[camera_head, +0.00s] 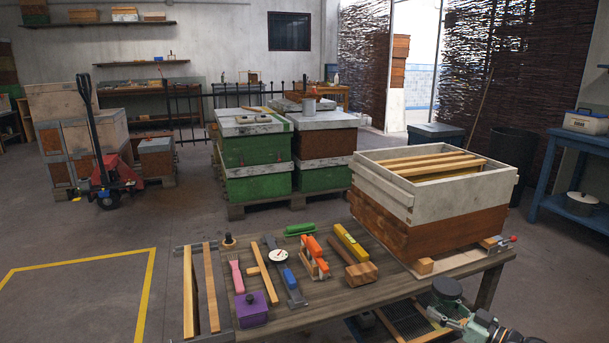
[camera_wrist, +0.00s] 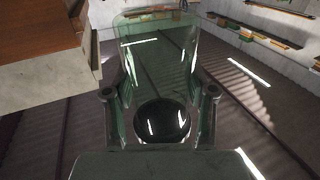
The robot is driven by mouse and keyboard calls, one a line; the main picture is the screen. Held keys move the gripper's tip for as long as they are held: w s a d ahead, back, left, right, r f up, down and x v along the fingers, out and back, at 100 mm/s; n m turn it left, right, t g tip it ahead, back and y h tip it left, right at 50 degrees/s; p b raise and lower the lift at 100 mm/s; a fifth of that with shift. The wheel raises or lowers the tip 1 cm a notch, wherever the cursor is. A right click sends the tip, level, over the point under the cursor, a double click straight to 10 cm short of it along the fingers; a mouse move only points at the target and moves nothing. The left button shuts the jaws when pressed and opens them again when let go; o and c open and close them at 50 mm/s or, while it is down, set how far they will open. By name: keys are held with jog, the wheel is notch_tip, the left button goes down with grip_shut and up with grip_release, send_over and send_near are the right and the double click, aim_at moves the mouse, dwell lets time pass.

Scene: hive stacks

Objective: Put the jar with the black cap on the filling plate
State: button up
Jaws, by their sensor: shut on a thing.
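In the wrist view, a clear greenish glass jar (camera_wrist: 155,55) with a round black cap (camera_wrist: 162,121) sits between the two fingers of my gripper (camera_wrist: 160,97), which is shut on it. The cap end is nearest the wrist camera. In the head view, my gripper (camera_head: 447,311) is at the bottom right, by the front right part of the workbench, with the dark cap (camera_head: 447,288) showing at its end. Most of the jar is hard to make out there. I cannot pick out the filling plate with certainty in either view.
The workbench (camera_head: 335,308) carries several tools, a purple box (camera_head: 251,309) and an open hive box with frames (camera_head: 385,190). Green hive stacks (camera_head: 255,165) stand behind. A blue table (camera_head: 560,208) is at the right. The floor at left is clear around yellow tape (camera_head: 148,280).

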jog(key=a+r+n+g+y+p, duration=0.2)
jog(key=a+r+p, duration=1.5)
jog(key=p, duration=1.1)
notch_tip(320, 180, up, 3)
jog(key=shift+s+a+f+n+g+y, duration=0.15)
jog(key=shift+a+n+g+y, duration=0.25)
jog(key=shift+g+y, duration=0.15)
jog(key=m+t+h+b, duration=0.2)
jog(key=t+h+b, duration=0.1)
jog(key=b, duration=1.9)
send_over(389, 281)
notch_tip(389, 281, down, 24)
jog(key=shift+m, duration=0.3)
jog(key=shift+s+a+f+b, duration=0.1)
jog(key=shift+f+b, duration=0.3)
jog(key=shift+f, duration=1.95)
jog(key=shift+f, duration=0.15)
